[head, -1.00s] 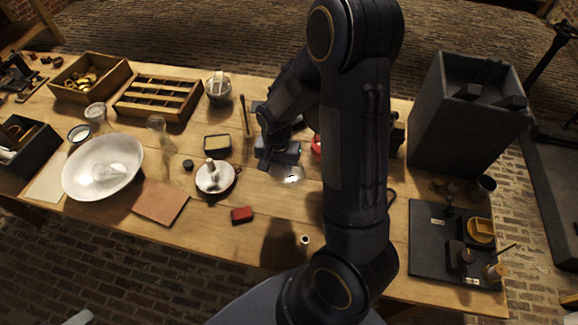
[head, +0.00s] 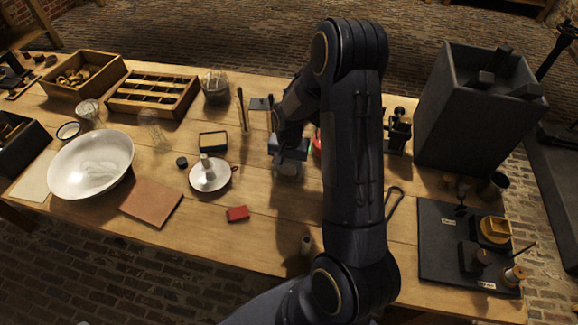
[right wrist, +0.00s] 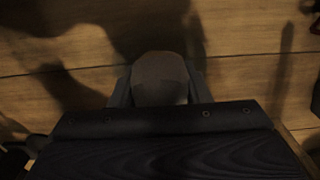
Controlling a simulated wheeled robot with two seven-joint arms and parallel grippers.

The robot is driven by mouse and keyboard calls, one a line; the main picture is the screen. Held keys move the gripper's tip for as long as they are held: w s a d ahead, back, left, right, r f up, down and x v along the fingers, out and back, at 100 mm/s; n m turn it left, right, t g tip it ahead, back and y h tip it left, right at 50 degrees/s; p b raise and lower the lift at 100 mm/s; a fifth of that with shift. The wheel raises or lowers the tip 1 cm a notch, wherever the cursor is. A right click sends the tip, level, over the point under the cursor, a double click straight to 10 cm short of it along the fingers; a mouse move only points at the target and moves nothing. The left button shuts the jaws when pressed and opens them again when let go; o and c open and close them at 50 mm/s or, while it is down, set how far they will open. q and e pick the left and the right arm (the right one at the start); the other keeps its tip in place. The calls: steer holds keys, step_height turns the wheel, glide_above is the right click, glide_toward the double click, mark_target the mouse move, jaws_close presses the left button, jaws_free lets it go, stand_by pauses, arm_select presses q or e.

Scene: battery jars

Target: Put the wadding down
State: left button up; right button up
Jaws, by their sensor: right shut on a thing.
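My right gripper (head: 289,158) is low over the middle of the table, its arm crossing in front of much of the right side. In the right wrist view its two fingers (right wrist: 158,88) are shut on a rounded, dull grey-brown thing, which I take to be the wadding (right wrist: 160,75). My left gripper is not in view.
A candle holder (head: 210,178), a small red block (head: 237,213) and a yellow-topped tin (head: 213,141) lie left of the gripper. A small upright cylinder (head: 306,245) stands in front. A large dark box (head: 460,120) and black board (head: 450,240) are at right. The front middle is mostly clear.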

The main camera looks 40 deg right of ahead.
steer(key=shift+f, duration=0.15)
steer(key=o, duration=0.7)
steer(key=shift+o, duration=0.2)
